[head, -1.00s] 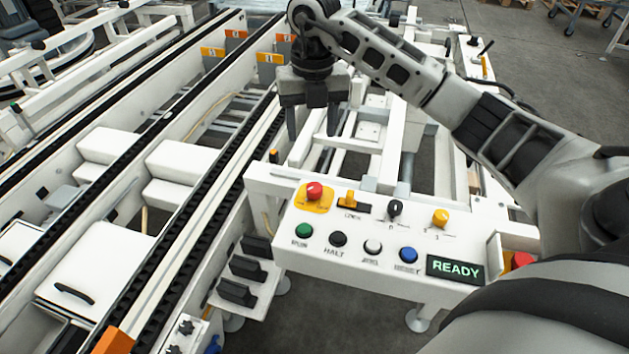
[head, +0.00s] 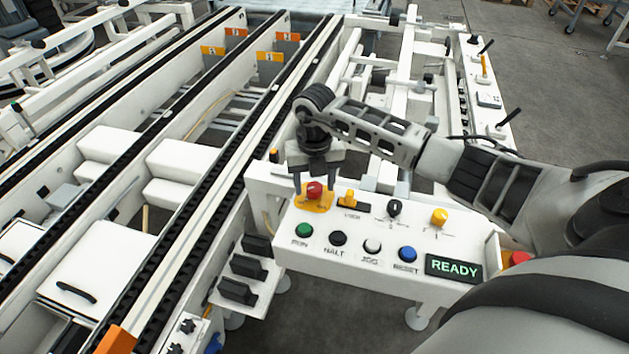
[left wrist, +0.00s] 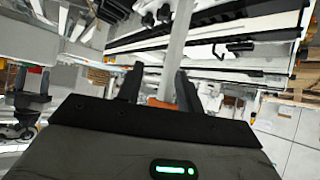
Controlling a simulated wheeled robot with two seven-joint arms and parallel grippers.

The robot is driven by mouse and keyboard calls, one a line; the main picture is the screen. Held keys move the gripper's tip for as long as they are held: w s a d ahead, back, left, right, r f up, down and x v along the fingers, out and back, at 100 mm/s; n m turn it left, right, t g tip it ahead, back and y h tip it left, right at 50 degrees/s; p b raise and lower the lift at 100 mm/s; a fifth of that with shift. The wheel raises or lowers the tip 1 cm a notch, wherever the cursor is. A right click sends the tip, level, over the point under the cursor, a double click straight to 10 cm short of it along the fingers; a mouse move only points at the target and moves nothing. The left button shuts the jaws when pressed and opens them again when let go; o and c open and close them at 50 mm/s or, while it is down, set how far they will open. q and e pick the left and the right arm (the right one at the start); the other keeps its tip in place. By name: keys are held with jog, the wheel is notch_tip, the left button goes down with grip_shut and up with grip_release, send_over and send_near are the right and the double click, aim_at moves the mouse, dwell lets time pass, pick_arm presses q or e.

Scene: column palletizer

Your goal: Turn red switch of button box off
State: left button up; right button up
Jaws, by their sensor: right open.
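The white button box (head: 340,262) stands in the middle of the head view. A red mushroom switch (head: 314,190) sits on a yellow plate at its upper left. My right gripper (head: 316,180) is open and empty. It points down over the red switch, one finger to the left of the knob, the other to the right and partly hard to make out. I cannot tell whether it touches the knob. My left gripper (left wrist: 158,88) shows only in the left wrist view, its two fingers apart with nothing seen held between them.
Beside the red switch are a yellow switch (head: 349,197), a black knob (head: 394,208) and a yellow knob (head: 439,217). Below are green, black, white and blue buttons and a READY display (head: 454,268). Another red button (head: 520,259) is at the right. Conveyor rails run along the left.

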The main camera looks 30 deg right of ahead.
jog(key=shift+f, duration=0.15)
jog(key=c, duration=1)
